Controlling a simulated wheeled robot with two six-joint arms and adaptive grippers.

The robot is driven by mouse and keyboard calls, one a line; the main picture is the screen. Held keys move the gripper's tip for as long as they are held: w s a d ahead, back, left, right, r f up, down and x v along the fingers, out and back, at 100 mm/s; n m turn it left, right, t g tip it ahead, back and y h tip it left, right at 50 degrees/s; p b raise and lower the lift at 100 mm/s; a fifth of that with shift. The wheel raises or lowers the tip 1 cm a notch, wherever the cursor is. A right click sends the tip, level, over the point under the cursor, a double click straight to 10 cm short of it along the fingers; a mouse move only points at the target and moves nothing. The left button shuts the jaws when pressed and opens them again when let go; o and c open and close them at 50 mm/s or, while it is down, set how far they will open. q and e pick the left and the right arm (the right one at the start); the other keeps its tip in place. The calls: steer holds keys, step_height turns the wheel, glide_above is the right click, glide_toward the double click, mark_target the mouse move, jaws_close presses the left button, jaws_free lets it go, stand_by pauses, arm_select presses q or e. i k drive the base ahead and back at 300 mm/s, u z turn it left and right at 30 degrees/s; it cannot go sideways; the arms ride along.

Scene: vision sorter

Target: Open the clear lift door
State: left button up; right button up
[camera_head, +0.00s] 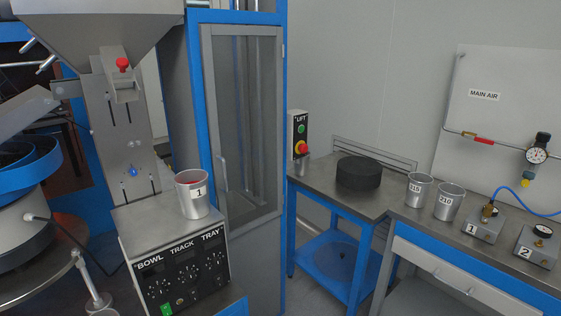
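The clear lift door (242,120) is a tall see-through panel in a grey frame, set in the blue lift frame (200,100) left of the picture's middle. It looks shut in its frame. Its grey handle (223,172) is an upright bar on the door's left side at mid-height. Vertical rails show behind the panel. Neither of my grippers is in view.
A metal cup marked 1 (193,195) stands on the control box (175,259) in front of the door's lower left. The lift button box (299,134) is right of the door. A black disc (358,173) lies on the steel table (330,194).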

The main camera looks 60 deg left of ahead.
mark_target(206, 30)
steer(key=u, duration=0.15)
steer(key=i, duration=1)
steer(key=u, duration=1.15)
steer(key=i, duration=0.6)
steer(key=u, duration=0.65)
